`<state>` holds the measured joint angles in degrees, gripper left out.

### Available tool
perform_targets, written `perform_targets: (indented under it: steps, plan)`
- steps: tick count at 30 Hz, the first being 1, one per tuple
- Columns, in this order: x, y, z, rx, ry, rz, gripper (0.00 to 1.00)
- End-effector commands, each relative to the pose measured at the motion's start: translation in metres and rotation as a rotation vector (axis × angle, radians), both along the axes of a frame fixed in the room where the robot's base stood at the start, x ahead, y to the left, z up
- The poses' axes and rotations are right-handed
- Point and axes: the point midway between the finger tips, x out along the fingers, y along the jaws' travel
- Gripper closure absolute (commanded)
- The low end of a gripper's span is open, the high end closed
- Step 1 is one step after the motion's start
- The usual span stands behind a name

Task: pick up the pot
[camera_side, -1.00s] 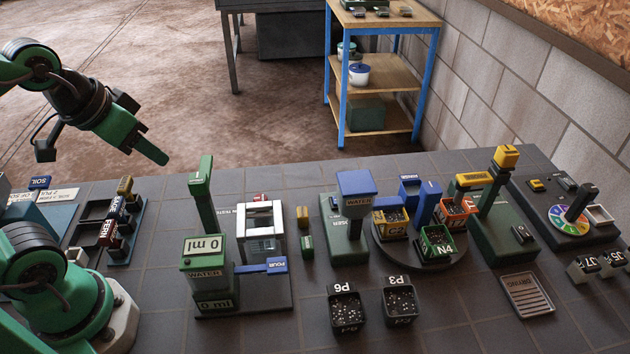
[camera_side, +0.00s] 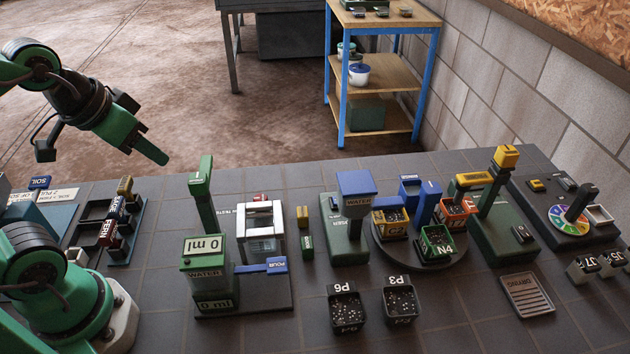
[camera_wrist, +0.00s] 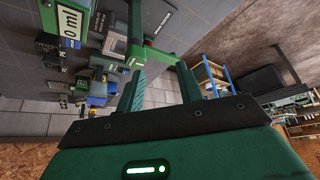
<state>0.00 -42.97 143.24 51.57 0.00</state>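Several small pots with dark speckled soil stand on the dark tiled table in the side view. The black pot P6 (camera_side: 346,312) and the black pot P3 (camera_side: 401,304) stand side by side near the front. The green pot N4 (camera_side: 436,246), an orange pot (camera_side: 456,215) and a yellow pot (camera_side: 390,222) stand on a round dark platform (camera_side: 420,264). My gripper (camera_side: 157,152) is raised at the upper left, well away from all the pots. In the wrist view my gripper (camera_wrist: 160,71) has its two green fingers apart with nothing between them.
A green water dispenser (camera_side: 208,262) reading 0 ml stands between my gripper's side and the pots. A blue-topped water station (camera_side: 350,222) stands behind P6. A drying rack (camera_side: 527,295) lies at the right. Bare table shows around P6 and P3.

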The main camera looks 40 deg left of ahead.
Motion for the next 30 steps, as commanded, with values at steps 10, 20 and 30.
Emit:
perform_targets:
  steps: [10, 20, 30]
  plan:
    - [0.0, 0.0, 0.0, 0.0, 0.0, 0.0, 0.22]
    - [0.002, -0.001, 0.0, -0.005, 0.003, 0.003, 0.22]
    - [0.025, -0.025, 0.002, -0.078, 0.063, 0.066, 0.22]
